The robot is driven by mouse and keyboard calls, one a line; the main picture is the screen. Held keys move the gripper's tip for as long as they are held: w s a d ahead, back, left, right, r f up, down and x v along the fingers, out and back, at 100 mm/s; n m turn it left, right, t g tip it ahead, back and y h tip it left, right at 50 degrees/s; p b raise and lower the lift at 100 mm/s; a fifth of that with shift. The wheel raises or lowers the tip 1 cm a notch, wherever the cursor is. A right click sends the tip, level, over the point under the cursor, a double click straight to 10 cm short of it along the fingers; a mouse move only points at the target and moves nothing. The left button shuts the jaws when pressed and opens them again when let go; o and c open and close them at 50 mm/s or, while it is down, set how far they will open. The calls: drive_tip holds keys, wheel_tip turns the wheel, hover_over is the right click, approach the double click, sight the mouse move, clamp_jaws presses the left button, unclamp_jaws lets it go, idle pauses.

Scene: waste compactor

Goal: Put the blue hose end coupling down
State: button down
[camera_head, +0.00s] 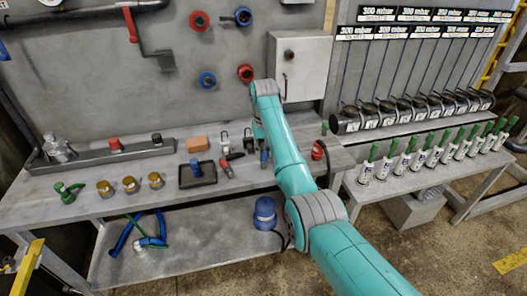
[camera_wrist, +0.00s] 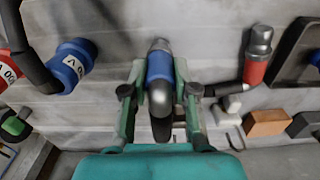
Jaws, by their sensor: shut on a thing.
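The blue hose end coupling (camera_wrist: 159,66) shows in the wrist view between the two fingers of my gripper (camera_wrist: 159,76). It has a grey metal end at the top and a dark curved part below. My gripper is shut on its blue body. In the head view, the coupling (camera_head: 265,156) is a small blue patch beside my teal arm, over the right part of the workbench (camera_head: 95,205). The arm hides much of my gripper there. I cannot tell whether the coupling touches the bench top.
A red coupling (camera_head: 226,168) lies left of my gripper, next to a black tray (camera_head: 209,181) holding a blue part. An orange-brown block (camera_head: 197,143) lies behind. A labelled blue connector (camera_wrist: 68,65) shows at the left in the wrist view. A grey cabinet (camera_head: 307,65) stands behind my arm.

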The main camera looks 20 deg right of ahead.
drive_tip(key=c, duration=0.9)
unclamp_jaws()
drive_tip(key=shift+f, duration=0.1)
wheel_tip(320, 180, up, 12)
